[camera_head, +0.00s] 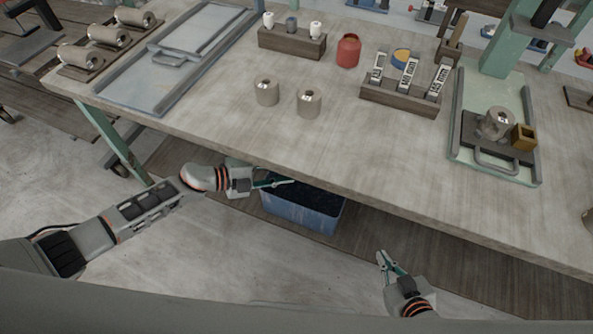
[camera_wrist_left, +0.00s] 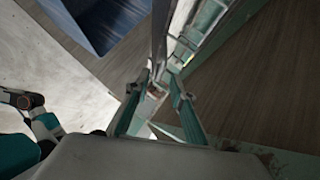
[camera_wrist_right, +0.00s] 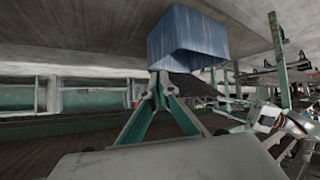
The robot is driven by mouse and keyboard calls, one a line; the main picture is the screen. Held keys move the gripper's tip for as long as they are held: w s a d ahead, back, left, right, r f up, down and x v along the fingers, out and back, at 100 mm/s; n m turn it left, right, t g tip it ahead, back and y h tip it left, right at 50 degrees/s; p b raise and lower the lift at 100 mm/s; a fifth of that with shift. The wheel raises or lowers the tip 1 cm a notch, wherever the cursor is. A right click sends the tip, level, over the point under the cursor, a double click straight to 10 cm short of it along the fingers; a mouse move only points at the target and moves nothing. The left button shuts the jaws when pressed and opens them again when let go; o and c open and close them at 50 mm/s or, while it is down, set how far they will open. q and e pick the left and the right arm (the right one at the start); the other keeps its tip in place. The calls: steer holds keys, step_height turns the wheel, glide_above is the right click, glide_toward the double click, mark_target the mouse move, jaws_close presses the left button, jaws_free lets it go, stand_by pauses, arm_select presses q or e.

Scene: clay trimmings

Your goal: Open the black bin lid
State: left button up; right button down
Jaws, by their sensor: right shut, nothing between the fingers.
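A blue bin (camera_head: 300,216) with a dark, speckled top stands under the front edge of the workbench. I cannot tell there whether the dark surface is the lid or contents. In the right wrist view the blue bin (camera_wrist_right: 185,40) appears upside down, with a black flat panel (camera_wrist_right: 192,86), perhaps the lid, by its open side. The left wrist view shows part of the bin (camera_wrist_left: 103,22) at the top. My left gripper (camera_head: 290,182) is at the bin's upper edge, its fingers (camera_wrist_left: 158,78) apart. My right gripper (camera_head: 380,255) is shut and empty, right of and nearer than the bin.
The workbench (camera_head: 220,120) overhangs the bin. On it are two grey cylinders (camera_head: 309,103), a red jar (camera_head: 348,50), a wooden block with labelled tools (camera_head: 400,100) and a green tray (camera_head: 470,170). Floor in front of the bin (camera_head: 250,260) is clear.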

arm_select(q)
steer(key=v, duration=0.7)
steer(key=shift+a, duration=0.15)
steer(key=shift+s+r, duration=0.1)
